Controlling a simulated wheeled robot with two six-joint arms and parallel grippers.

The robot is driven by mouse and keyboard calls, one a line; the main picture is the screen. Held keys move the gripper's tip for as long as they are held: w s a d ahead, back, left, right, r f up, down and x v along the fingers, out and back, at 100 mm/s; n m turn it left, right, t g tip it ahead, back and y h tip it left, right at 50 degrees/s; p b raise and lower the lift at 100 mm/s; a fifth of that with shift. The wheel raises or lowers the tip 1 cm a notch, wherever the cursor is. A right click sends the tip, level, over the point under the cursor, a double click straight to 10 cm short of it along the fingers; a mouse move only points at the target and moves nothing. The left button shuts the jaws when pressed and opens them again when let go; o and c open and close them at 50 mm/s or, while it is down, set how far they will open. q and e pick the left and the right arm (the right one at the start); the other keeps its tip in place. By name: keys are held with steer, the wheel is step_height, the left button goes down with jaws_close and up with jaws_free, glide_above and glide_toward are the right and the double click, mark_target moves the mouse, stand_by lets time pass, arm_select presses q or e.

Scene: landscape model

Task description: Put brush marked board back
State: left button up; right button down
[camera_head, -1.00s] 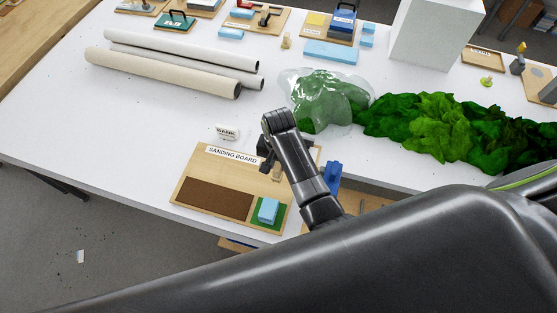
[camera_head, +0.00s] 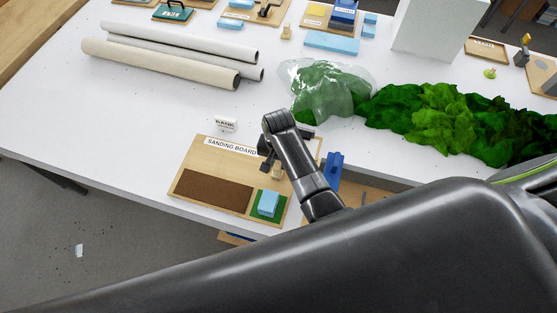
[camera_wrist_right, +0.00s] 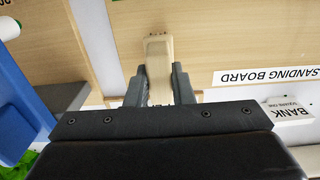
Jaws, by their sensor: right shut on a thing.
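My right gripper (camera_head: 270,158) is over the right part of the sanding board (camera_head: 215,160), a wooden board with a white label. In the right wrist view, the gripper (camera_wrist_right: 159,72) is shut on a pale wooden piece, seemingly the brush (camera_wrist_right: 158,50). The brush (camera_head: 277,172) shows as a small tan piece below the gripper in the head view. Its lower part is hidden between the fingers, and I cannot tell whether it touches the board. My left gripper is not in view.
The board holds a brown pad (camera_head: 212,191) and a light blue block (camera_head: 268,203) on green. A blue tool (camera_head: 333,168) stands just right of the board. A white BANK tag (camera_head: 226,125) is behind it. Rolls (camera_head: 165,64) and green foliage (camera_head: 440,115) lie farther back.

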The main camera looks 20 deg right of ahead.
steer(key=shift+f, duration=0.25)
stand_by(0.6)
steer(key=c, duration=1.2)
jaws_free()
steer(key=shift+o, duration=0.2)
step_height(320, 180, up, 7)
steer(key=p, duration=0.6)
steer(key=shift+f+p, duration=0.15)
steer(key=shift+p, duration=0.25)
step_height(320, 180, up, 11)
steer(key=shift+f, duration=0.15)
